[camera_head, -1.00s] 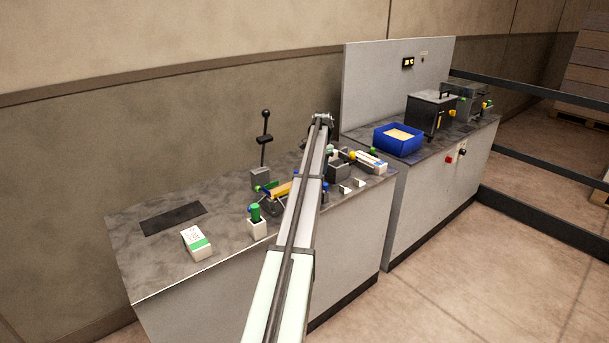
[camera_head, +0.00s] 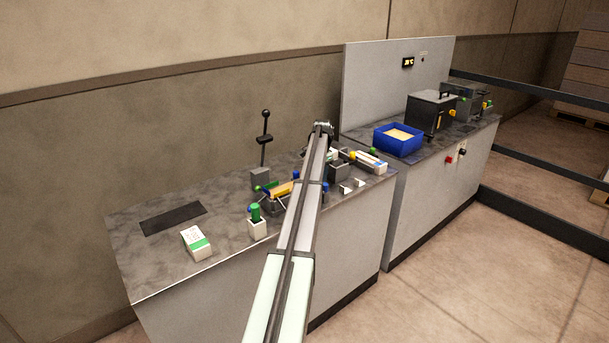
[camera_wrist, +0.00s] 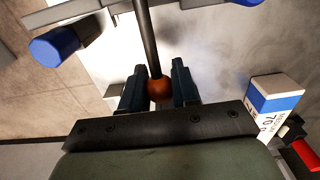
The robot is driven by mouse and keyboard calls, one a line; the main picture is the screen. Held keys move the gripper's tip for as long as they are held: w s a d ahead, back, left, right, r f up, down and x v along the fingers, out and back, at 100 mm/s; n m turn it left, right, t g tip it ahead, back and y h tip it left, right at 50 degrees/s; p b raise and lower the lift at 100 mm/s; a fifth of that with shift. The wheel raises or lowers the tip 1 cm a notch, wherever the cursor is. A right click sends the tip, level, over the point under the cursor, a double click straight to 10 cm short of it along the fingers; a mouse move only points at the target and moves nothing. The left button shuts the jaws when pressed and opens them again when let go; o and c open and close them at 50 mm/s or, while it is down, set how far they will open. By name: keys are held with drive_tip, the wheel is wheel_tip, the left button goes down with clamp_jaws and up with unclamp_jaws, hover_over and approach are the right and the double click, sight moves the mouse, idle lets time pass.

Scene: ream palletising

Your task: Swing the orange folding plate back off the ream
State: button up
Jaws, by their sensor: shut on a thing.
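In the wrist view, my gripper (camera_wrist: 158,76) has its two dark fingers on either side of an orange-brown ball knob (camera_wrist: 159,90) and is shut on it. The knob sits at the end of a dark rod (camera_wrist: 147,40). In the head view, the orange plate (camera_head: 284,189) shows as a small slanted panel on the near bench, just left of my arm. My arm hides the gripper there and part of the fixture around the plate. I cannot tell whether a ream lies under the plate.
A white and green pack (camera_head: 196,243) lies on the bench (camera_head: 150,262). A green-topped post (camera_head: 256,222) and an upright black lever (camera_head: 264,140) stand near the plate. A white and blue pack (camera_wrist: 274,98) and a blue cylinder (camera_wrist: 54,47) flank my gripper in the wrist view.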

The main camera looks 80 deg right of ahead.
drive_tip(key=shift+w+a+f, duration=0.15)
drive_tip(key=shift+a+f, duration=0.1)
drive_tip(key=shift+f, duration=0.6)
drive_tip(key=shift+o, duration=0.2)
drive_tip(key=shift+w+a+f, duration=0.2)
drive_tip(key=shift+f, duration=0.2)
drive_tip(key=shift+w+a+f, duration=0.15)
drive_tip(key=shift+w+f, duration=0.05)
drive_tip(key=shift+f, duration=0.2)
drive_tip(key=o, duration=0.5)
drive_tip(key=shift+r, duration=0.1)
drive_tip(key=o, duration=1)
drive_tip(key=shift+s+d, duration=0.15)
drive_tip(key=shift+r, duration=0.1)
drive_tip(key=shift+r, duration=3.4)
